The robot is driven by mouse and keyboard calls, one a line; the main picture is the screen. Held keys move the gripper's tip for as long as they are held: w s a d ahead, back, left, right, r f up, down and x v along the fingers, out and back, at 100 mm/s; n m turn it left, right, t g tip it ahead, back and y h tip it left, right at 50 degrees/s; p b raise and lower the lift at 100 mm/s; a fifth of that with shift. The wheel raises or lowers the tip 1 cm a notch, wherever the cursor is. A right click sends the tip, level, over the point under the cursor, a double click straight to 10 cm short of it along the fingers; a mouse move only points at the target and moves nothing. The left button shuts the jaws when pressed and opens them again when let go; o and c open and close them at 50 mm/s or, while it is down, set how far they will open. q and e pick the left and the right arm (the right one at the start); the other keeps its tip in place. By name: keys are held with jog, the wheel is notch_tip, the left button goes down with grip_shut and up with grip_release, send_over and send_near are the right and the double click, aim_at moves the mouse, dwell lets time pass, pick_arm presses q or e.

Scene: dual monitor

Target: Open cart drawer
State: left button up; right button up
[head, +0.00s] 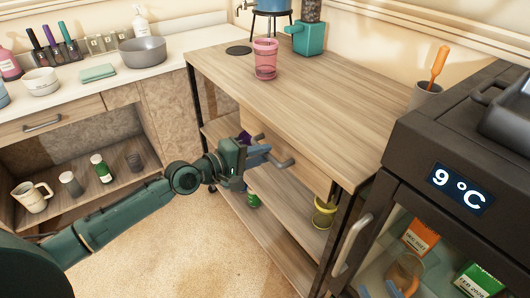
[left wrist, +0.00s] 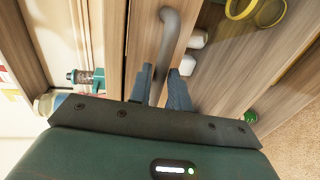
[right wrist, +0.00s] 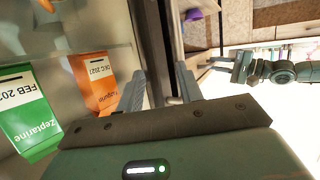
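The wooden cart (head: 320,85) stands in the middle of the head view. Its drawer front (head: 308,170) sits under the top and looks closed. The drawer has a curved grey handle (head: 284,163), which also shows in the left wrist view (left wrist: 172,30). My left gripper (head: 264,154) is at this handle, its fingers on either side of the bar with little gap, and looks shut on it. My right gripper shows only in the right wrist view (right wrist: 162,80). Its fingers are apart, near the edge of the glass-front cooler, with no object clearly held.
The dark cooler (head: 430,165) with a grey handle (head: 352,243) stands close to the cart's right side. A counter (head: 110,65) is at left. Floor in front is clear.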

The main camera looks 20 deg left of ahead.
pick_arm(q)
jog(key=shift+x, duration=0.85)
grip_shut()
